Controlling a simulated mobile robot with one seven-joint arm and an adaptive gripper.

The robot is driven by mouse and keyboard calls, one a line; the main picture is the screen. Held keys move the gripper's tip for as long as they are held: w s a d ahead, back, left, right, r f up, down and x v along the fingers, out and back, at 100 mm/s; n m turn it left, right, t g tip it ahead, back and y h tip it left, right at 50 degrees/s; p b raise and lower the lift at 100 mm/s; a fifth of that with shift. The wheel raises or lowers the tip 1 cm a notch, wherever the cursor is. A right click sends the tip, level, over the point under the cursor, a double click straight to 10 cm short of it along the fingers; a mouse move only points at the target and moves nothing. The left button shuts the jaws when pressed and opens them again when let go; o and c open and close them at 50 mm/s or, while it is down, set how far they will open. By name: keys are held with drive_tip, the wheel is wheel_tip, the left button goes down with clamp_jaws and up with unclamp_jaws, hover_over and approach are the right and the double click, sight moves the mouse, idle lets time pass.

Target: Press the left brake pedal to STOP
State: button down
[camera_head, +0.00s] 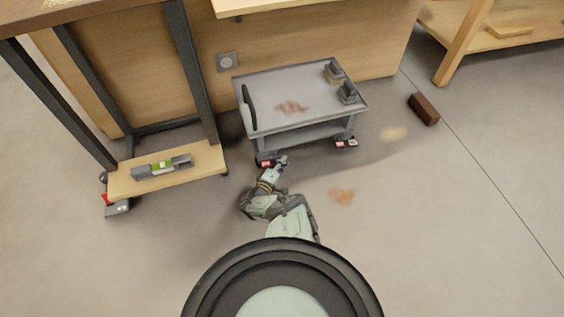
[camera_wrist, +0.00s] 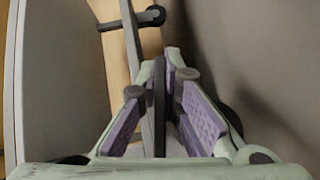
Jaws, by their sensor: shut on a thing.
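The grey cart (camera_head: 300,122) stands on casters in front of the wooden cabinet. At its front left caster a small pedal with a red patch (camera_head: 265,161) shows; its lettering is too small to read. A similar red-marked pedal (camera_head: 341,143) is at its front right caster. My gripper (camera_head: 281,161) reaches down to the floor just right of the left pedal; whether it touches it I cannot tell. In the wrist view my gripper (camera_wrist: 161,85) has its purple-padded fingers close together around a thin dark bar (camera_wrist: 159,105). What this bar belongs to is unclear.
A black-legged bench with a low wooden shelf (camera_head: 200,160) stands left, with a red-and-grey part (camera_head: 117,208) at its foot. A dark brown block (camera_head: 424,109) lies at the right. Brown stains (camera_head: 342,196) mark the floor. The floor at right is mostly free.

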drive_tip(key=shift+f, duration=0.1)
drive_tip(key=shift+b, duration=0.5)
drive_tip(key=shift+n+t+h+b, duration=0.5)
drive_tip(key=shift+n+t+b, duration=0.2)
drive_tip(key=shift+n+b, duration=0.3)
drive_tip(key=shift+r+n+t+h+b, duration=0.3)
drive_tip(key=shift+r+n+t+b, duration=0.25)
drive_tip(key=shift+n+b, duration=0.1)
drive_tip(key=shift+r+t, duration=0.25)
drive_tip(key=c, duration=1.8)
unclamp_jaws()
drive_tip(key=shift+o, duration=0.2)
